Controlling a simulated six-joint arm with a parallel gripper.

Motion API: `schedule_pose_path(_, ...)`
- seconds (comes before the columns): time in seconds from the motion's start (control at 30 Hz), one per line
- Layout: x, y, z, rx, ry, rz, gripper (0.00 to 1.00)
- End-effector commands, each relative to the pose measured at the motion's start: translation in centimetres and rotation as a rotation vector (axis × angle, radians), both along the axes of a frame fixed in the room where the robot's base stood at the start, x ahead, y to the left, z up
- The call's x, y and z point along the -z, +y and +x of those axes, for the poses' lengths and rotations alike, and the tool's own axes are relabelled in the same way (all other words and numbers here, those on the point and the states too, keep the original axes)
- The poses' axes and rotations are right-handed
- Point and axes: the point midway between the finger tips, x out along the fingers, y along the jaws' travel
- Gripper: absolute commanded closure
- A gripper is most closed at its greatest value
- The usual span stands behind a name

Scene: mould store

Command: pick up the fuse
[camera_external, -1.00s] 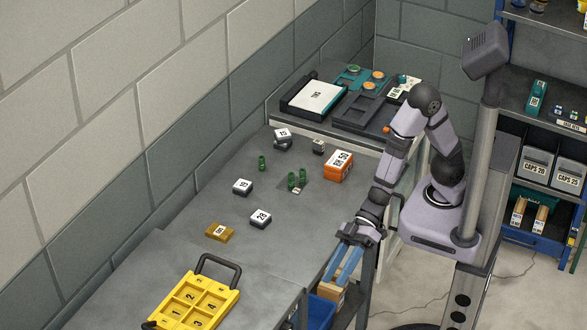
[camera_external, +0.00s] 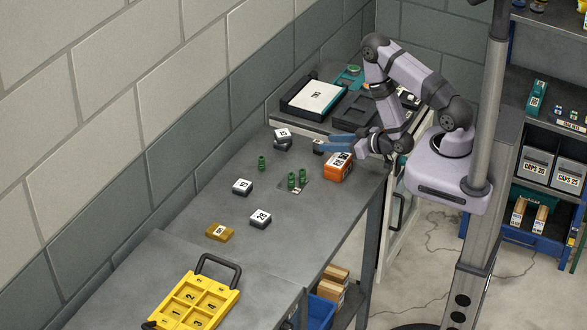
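No item in view can be made out for certain as the fuse. A single small green cylinder (camera_external: 262,163) stands on the grey bench left of centre. Two more green cylinders (camera_external: 297,179) stand on a small dark plate, with small pale pieces beside them. An orange labelled box (camera_external: 338,168) is just below the gripper.
Dark labelled blocks (camera_external: 242,187) (camera_external: 261,219) (camera_external: 283,136) and a yellow-brown block (camera_external: 219,232) lie on the bench. A yellow numbered tray (camera_external: 232,296) is at the front. Trays (camera_external: 293,107) fill the back table. The bench's left side by the wall is clear.

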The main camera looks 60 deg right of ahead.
Motion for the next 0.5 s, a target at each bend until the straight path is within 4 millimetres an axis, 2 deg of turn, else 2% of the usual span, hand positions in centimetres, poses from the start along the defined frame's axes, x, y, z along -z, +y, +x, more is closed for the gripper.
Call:
schedule_pose_path(0.03, 0.3, -0.8, -0.7, 0.024, 0.014, -0.008, 0.62)
schedule_pose_path(0.2, 1.0, -2.0, -1.6, 0.06, 0.029, -0.027, 0.62)
schedule_pose_path(0.5, 1.4, -2.2, -1.3, 0.063, 0.028, -0.029, 0.62)
